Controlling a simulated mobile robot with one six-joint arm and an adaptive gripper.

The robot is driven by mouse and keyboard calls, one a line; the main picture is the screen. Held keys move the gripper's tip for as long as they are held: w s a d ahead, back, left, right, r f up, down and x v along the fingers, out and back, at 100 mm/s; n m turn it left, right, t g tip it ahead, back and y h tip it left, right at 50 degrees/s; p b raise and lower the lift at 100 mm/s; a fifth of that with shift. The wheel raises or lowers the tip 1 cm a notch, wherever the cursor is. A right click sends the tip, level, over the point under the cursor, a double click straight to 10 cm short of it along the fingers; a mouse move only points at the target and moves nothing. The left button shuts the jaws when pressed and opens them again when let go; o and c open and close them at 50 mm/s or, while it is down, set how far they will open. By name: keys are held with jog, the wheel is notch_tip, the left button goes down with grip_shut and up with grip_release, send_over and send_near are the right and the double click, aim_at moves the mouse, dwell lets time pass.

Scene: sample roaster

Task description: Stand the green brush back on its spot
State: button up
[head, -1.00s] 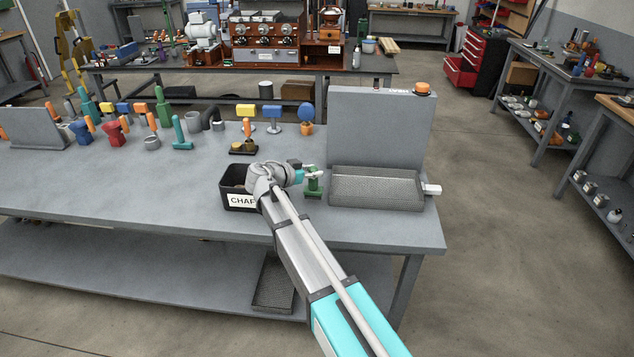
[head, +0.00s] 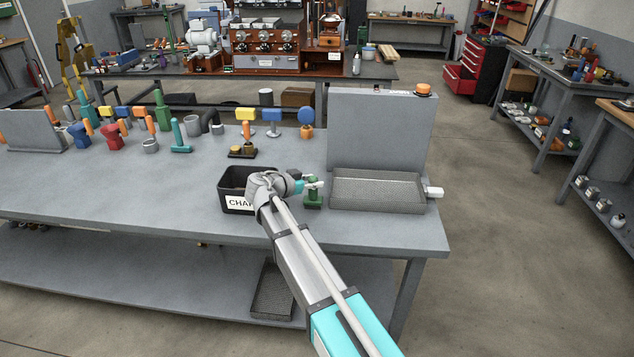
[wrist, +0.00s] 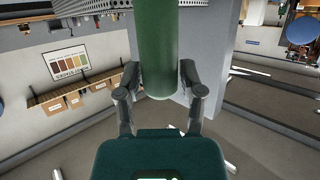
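The green brush (head: 313,199) is upright just left of the mesh tray in the head view. My gripper (head: 314,184) is at its upper part. In the wrist view the brush's green cylindrical part (wrist: 158,45) stands between the two dark fingers (wrist: 160,82), which are close against its sides. My gripper looks shut on the brush. I cannot tell whether the base of the brush touches the table. No marked spot for the brush can be made out.
A black bin (head: 236,203) with a partly covered label stands left of my wrist. The mesh tray (head: 376,206) lies to the right, before a grey upright panel (head: 381,130). A small dark stand (head: 243,152) is behind. The grey table (head: 130,195) is clear at front left.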

jog(key=shift+o, duration=0.8)
jog(key=shift+r, duration=0.15)
jog(key=shift+r, duration=0.1)
jog(key=p+v, duration=0.4)
jog(key=v, duration=0.8)
